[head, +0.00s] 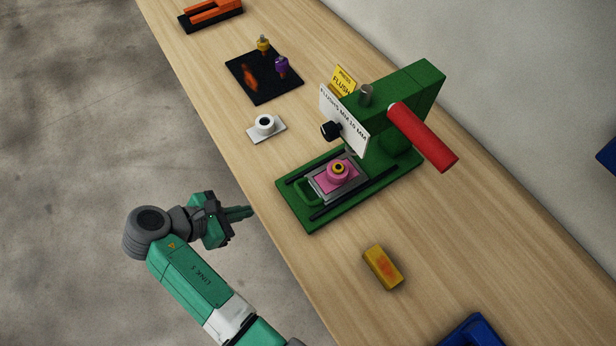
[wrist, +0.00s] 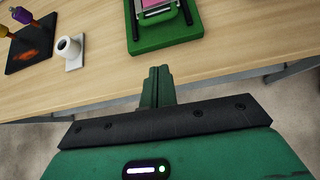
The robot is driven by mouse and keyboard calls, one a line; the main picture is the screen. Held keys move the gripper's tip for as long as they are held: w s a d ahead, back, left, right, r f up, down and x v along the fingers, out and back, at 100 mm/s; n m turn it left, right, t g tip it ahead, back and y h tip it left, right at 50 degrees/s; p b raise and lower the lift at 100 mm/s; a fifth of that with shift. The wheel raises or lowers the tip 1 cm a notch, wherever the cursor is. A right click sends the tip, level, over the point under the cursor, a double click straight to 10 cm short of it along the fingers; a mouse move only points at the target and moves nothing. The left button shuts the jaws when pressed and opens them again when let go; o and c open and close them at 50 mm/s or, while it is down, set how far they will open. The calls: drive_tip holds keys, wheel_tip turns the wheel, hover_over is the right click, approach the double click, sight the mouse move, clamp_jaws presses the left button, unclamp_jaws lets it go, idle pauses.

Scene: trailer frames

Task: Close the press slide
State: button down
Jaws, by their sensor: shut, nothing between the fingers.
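The green press (head: 400,110) stands on the wooden bench, with a red lever and a white label plate. Its slide (head: 318,183) is a grey plate between two dark rails on the green base, pulled toward the near edge, out in front of the press head. A pink part (head: 341,171) with a yellow and dark centre sits on the slide. A green handle (head: 305,191) is at the slide's near end; it also shows in the wrist view (wrist: 158,15). My gripper (head: 250,212) is shut and empty, off the bench's near edge, apart from the handle.
A white cup-like part on a plate (head: 266,126) and a black mat (head: 249,88) with yellow and purple pieces lie to the left. A yellow block (head: 382,267) and a blue bin (head: 472,332) are at the right. Bench around the press base is clear.

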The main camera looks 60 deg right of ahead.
drive_tip(key=shift+n, duration=0.3)
drive_tip(key=x, duration=0.4)
drive_tip(key=b+x, duration=0.1)
drive_tip(key=x, duration=0.3)
drive_tip(key=shift+s+f, duration=0.3)
drive_tip(key=shift+f, duration=0.05)
drive_tip(key=d, duration=0.1)
drive_tip(key=s+d, duration=0.1)
drive_tip(key=d, duration=0.1)
drive_tip(key=shift+s+d, duration=0.2)
drive_tip(key=shift+d, duration=0.05)
drive_tip(key=shift+s+d+r, duration=0.1)
drive_tip(key=shift+s+d, duration=0.1)
drive_tip(key=shift+d, duration=0.3)
